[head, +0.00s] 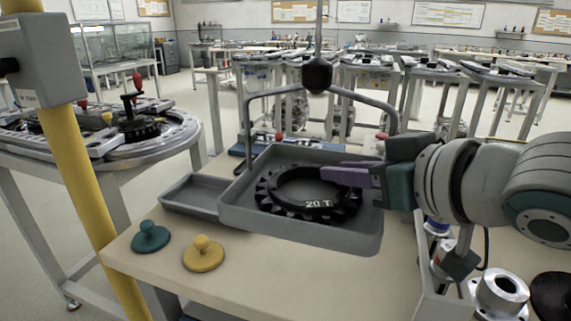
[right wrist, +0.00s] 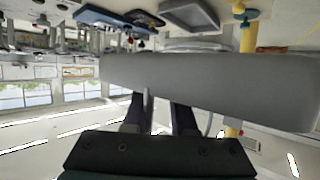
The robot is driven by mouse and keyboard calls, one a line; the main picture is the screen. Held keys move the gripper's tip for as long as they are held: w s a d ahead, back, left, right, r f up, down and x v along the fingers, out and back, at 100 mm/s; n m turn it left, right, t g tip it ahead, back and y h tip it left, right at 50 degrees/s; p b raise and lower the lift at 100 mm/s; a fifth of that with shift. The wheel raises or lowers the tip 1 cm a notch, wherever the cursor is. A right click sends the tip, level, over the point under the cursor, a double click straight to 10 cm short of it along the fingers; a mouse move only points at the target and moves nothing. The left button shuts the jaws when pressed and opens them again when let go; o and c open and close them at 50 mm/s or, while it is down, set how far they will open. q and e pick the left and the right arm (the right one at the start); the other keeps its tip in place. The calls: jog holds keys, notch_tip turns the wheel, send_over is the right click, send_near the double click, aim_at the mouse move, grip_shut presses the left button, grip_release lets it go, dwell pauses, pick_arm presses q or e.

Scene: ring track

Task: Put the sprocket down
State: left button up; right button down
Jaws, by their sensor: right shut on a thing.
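The sprocket (head: 300,206) is a black toothed ring marked "20 T". It lies about flat within the grey tray (head: 300,236) in the head view; I cannot tell whether it rests fully on the tray floor. My right gripper (head: 328,175) comes in from the right over the tray's right wall. Its purple fingers are shut on the far right part of the sprocket's ring. In the right wrist view the fingers (right wrist: 160,118) run up behind a broad grey slab (right wrist: 205,88), and the sprocket is hidden there. My left gripper is out of view.
A smaller empty grey tray (head: 190,198) adjoins on the left. A teal knob (head: 150,238) and a yellow knob (head: 204,255) stand on the bench in front. A grey frame with a dark ball (head: 317,75) rises over the tray. A yellow post (head: 85,185) stands at left.

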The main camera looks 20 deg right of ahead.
jog(key=shift+r, duration=0.15)
jog(key=c, duration=1)
grip_release()
jog(key=shift+f, duration=0.2)
jog(key=shift+r, duration=0.1)
jog(key=shift+s+d+r, duration=0.1)
jog(key=shift+s, duration=0.1)
jog(key=p+v, duration=0.2)
jog(key=v, duration=0.9)
jog(key=s+a+f+g+h, duration=0.2)
jog(key=s+f+g+h, duration=0.1)
jog(key=s+f+g, duration=0.6)
jog(key=s+f, duration=0.3)
jog(key=s, duration=0.3)
jog(key=shift+s+f+m+g, duration=0.3)
jog(key=shift+s+f+m, duration=0.1)
